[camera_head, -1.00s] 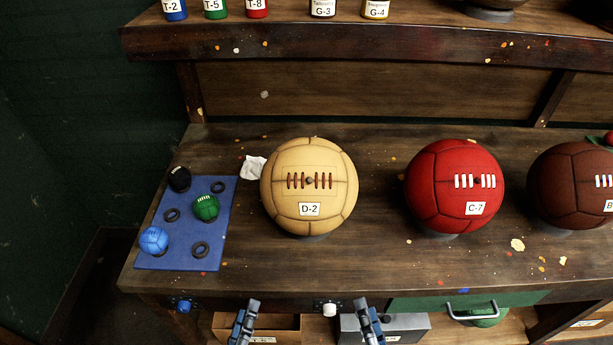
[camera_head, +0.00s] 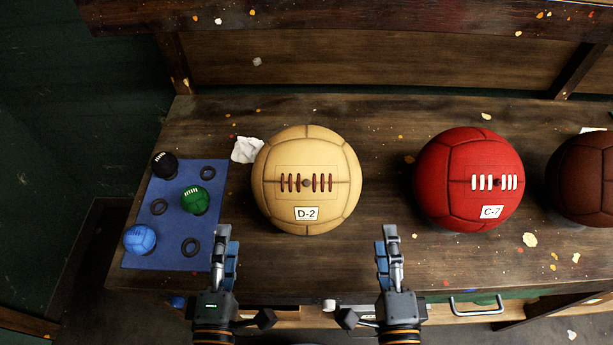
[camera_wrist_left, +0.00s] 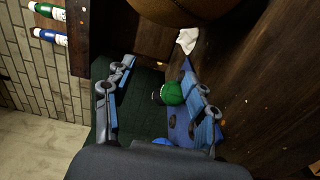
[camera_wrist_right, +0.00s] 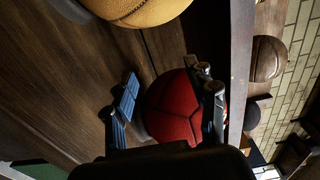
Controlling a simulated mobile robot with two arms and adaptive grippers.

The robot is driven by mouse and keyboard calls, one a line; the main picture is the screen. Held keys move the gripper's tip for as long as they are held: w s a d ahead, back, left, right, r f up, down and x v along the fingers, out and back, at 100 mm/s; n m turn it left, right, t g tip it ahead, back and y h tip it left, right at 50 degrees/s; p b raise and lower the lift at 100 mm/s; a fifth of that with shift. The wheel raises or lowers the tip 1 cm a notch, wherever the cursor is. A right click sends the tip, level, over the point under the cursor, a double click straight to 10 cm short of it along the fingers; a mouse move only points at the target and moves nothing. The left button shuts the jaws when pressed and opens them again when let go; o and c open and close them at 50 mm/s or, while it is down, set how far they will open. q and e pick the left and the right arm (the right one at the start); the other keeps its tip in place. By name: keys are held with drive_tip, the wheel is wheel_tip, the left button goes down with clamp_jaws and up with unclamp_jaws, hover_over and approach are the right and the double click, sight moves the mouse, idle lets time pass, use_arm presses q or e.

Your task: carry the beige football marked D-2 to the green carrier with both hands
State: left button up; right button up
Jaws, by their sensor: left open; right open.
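The beige football (camera_head: 306,170) marked D-2 stands on the wooden bench with its laces and label facing me. Part of it shows at the top of the left wrist view (camera_wrist_left: 185,8) and of the right wrist view (camera_wrist_right: 140,8). My left gripper (camera_head: 222,240) is open and empty, in front of the ball and to its left. My right gripper (camera_head: 387,240) is open and empty, in front of the ball and to its right. Neither gripper touches the ball. I cannot make out the green carrier for certain.
A red ball (camera_head: 468,180) marked C-7 stands to the right, with a brown ball (camera_head: 585,178) beyond it. A blue mat (camera_head: 170,254) with small balls and rings lies left. Crumpled paper (camera_head: 246,150) lies beside the beige ball. A shelf edge (camera_head: 350,16) crosses the back.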

use_arm(q)
drive_tip(key=w+d, duration=0.1)
drive_tip(key=w, duration=1.3)
drive_tip(key=shift+d, duration=0.25)
use_arm(e)
drive_tip(key=w+a, duration=0.1)
drive_tip(key=w, duration=1.3)
drive_tip(key=shift+a, duration=0.25)
use_arm(q)
drive_tip(key=shift+w+f, duration=0.1)
drive_tip(key=shift+w, duration=0.1)
use_arm(e)
drive_tip(key=shift+w+f, duration=0.1)
drive_tip(key=shift+w, duration=0.1)
use_arm(q)
drive_tip(key=shift+s+d, duration=0.15)
drive_tip(key=shift+d, duration=0.5)
use_arm(e)
drive_tip(key=shift+s+a, duration=0.15)
drive_tip(key=shift+a, duration=0.5)
use_arm(q)
drive_tip(key=shift+d+r, duration=0.1)
drive_tip(key=shift+r, duration=0.1)
use_arm(e)
drive_tip(key=shift+a, duration=0.1)
